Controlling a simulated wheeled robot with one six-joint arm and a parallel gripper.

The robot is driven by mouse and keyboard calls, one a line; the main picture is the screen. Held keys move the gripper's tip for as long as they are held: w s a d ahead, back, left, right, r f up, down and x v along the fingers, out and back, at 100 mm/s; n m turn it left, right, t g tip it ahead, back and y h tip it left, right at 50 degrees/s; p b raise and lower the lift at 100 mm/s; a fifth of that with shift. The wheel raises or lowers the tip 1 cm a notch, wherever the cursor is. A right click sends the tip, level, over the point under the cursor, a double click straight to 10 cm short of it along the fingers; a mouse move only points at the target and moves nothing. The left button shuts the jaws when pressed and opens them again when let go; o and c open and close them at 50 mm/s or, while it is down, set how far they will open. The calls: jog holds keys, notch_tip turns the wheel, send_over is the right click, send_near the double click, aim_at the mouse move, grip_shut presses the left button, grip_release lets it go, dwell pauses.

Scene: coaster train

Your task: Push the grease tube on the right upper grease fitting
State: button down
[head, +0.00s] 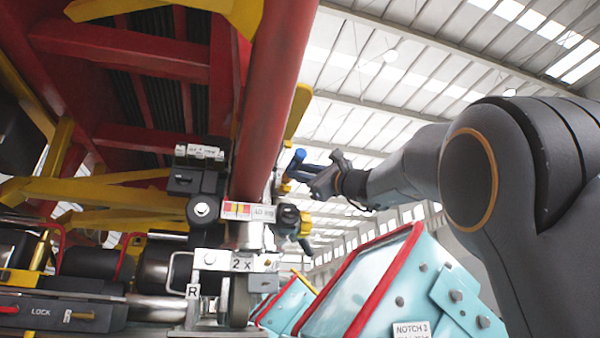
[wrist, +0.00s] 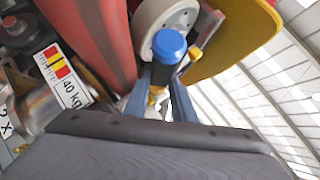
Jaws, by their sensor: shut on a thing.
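The grease tube shows as a blue round cap (wrist: 169,46) on a dark body in the wrist view. Its blue end also shows in the head view (head: 297,157), just right of the red rail. My gripper (head: 312,177) is shut on the tube, and its blue-grey fingers stand either side of it in the wrist view (wrist: 162,98). A small yellow part (wrist: 156,95) shows between the fingers; I cannot tell whether it is the right upper grease fitting. Whether the tube touches a fitting is hidden.
A thick red rail (head: 272,100) runs close left of my gripper. A pale wheel (wrist: 165,18) and a yellow plate (wrist: 235,40) lie close by in the wrist view. A label plate (head: 248,211) and turquoise car parts (head: 350,270) are below. Open room is to the right.

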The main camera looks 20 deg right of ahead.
jog(key=shift+w, duration=0.9)
dwell(1.4)
jog(key=shift+s+b, duration=0.3)
jog(key=shift+b, duration=0.05)
dwell(0.9)
jog(key=shift+w, duration=0.3)
dwell(0.7)
jog(key=shift+s+b, duration=0.25)
jog(key=shift+b, duration=0.35)
dwell(2.9)
